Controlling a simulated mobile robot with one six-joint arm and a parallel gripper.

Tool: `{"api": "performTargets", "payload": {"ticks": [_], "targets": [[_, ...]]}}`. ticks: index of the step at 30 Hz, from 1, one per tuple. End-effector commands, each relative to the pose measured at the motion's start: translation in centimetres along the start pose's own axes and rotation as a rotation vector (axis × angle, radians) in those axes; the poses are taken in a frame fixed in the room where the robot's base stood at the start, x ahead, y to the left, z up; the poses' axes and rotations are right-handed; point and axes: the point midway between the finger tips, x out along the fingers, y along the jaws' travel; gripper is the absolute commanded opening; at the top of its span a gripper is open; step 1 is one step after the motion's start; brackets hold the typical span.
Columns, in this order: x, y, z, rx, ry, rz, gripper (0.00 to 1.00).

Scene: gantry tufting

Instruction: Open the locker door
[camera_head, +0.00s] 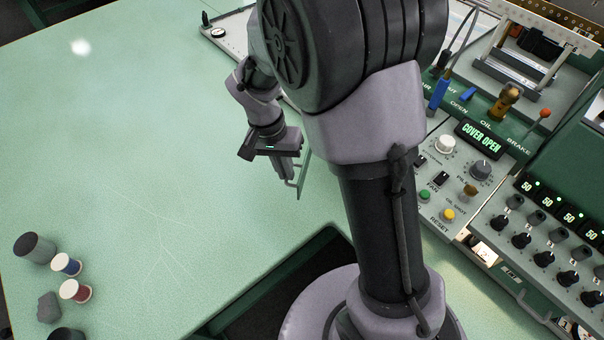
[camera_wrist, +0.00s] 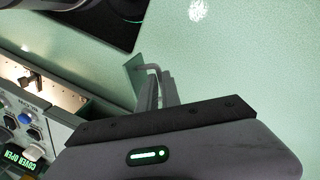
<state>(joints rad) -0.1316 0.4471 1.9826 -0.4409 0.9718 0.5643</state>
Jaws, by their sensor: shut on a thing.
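The locker door (camera_head: 304,174) shows in the head view as a thin green panel, seen nearly edge-on, just left of my arm. It also shows in the wrist view (camera_wrist: 132,70) as a small green plate with a bent grey handle (camera_wrist: 153,70). My gripper (camera_head: 289,173) is at the handle, and its fingers (camera_wrist: 159,92) are shut on it. The exact contact is small and partly covered by the fingers. The locker's body and the door's hinge side are hidden, so I cannot tell how far the door stands open.
A control panel (camera_head: 482,168) with knobs and a "COVER OPEN" display stands at the right. Thread spools (camera_head: 75,290) and dark cylinders lie at the lower left. A dark opening (camera_head: 290,285) lies in front of my base. The green surface at the left is largely clear.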

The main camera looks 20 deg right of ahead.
Motion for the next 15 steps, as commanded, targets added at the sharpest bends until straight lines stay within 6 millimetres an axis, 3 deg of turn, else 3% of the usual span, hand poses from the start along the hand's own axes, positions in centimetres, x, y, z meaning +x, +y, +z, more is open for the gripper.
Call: {"api": "performTargets", "payload": {"ticks": [15], "targets": [[-1.2,-6.1,-3.6,0.464,-0.082,-0.001,0.0]]}}
